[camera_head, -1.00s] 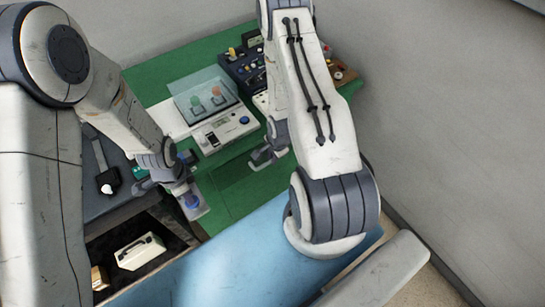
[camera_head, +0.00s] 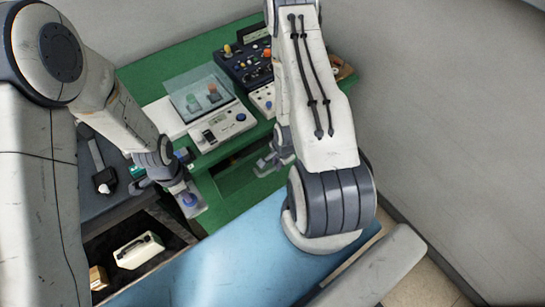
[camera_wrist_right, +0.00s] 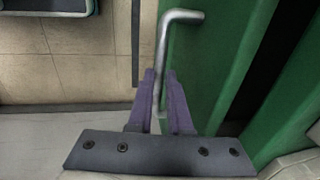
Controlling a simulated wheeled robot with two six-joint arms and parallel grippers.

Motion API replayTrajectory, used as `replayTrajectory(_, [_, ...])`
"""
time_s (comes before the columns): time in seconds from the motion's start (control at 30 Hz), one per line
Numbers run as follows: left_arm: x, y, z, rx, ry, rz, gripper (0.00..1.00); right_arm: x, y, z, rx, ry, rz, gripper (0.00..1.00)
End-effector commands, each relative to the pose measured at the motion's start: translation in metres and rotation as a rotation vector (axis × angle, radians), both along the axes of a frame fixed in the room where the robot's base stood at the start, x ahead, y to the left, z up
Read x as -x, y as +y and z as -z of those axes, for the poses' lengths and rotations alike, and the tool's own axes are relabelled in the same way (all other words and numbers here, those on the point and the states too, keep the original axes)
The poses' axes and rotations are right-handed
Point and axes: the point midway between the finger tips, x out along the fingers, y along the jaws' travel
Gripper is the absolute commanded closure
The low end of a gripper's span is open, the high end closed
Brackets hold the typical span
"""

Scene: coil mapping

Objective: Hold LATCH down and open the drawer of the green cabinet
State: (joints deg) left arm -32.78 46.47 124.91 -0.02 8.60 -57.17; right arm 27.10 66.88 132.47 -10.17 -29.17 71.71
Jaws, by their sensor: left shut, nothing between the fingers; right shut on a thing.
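The green cabinet (camera_head: 150,72) stands against the wall. Its drawer (camera_head: 240,187) is partly open, with a dark gap behind its front in the head view. My right gripper (camera_wrist_right: 161,84) is shut on the drawer's bent metal handle (camera_wrist_right: 164,45) in the right wrist view; in the head view it shows at the drawer front (camera_head: 268,163). My left gripper (camera_head: 182,189) is shut and empty, pointing down at a small grey plate with a blue round button (camera_head: 190,199) at the cabinet's front left. I cannot read a LATCH label, nor tell whether the fingers touch the button.
A grey console (camera_head: 222,127), a clear-covered box with two knobs (camera_head: 200,95) and a dark control panel (camera_head: 243,64) stand on the cabinet top. A dark side table (camera_head: 92,205) is at left, with a white case (camera_head: 139,250) below. A blue surface (camera_head: 225,262) lies in front.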

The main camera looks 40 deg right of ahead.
Motion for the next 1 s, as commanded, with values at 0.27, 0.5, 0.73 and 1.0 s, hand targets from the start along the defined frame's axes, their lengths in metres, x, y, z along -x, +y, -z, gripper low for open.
replayTrajectory(0.27, [0.0, 0.0, 0.001, 0.0, 0.0, 0.001, 1.0, -0.001, 0.0, 0.0, 0.001, -0.001, 0.0, 0.68])
replayTrajectory(0.5, [0.0, 0.0, 0.001, 0.0, 0.001, 0.001, 1.0, -0.001, 0.0, 0.0, 0.001, -0.001, -0.001, 0.53])
replayTrajectory(0.73, [0.001, 0.0, 0.001, -0.001, 0.001, 0.001, 1.0, 0.0, -0.001, -0.009, 0.002, -0.004, -0.001, 0.53])
replayTrajectory(1.0, [0.001, 0.0, 0.001, -0.001, 0.001, 0.001, 1.0, 0.008, 0.0, -0.051, 0.002, -0.004, 0.0, 0.53])
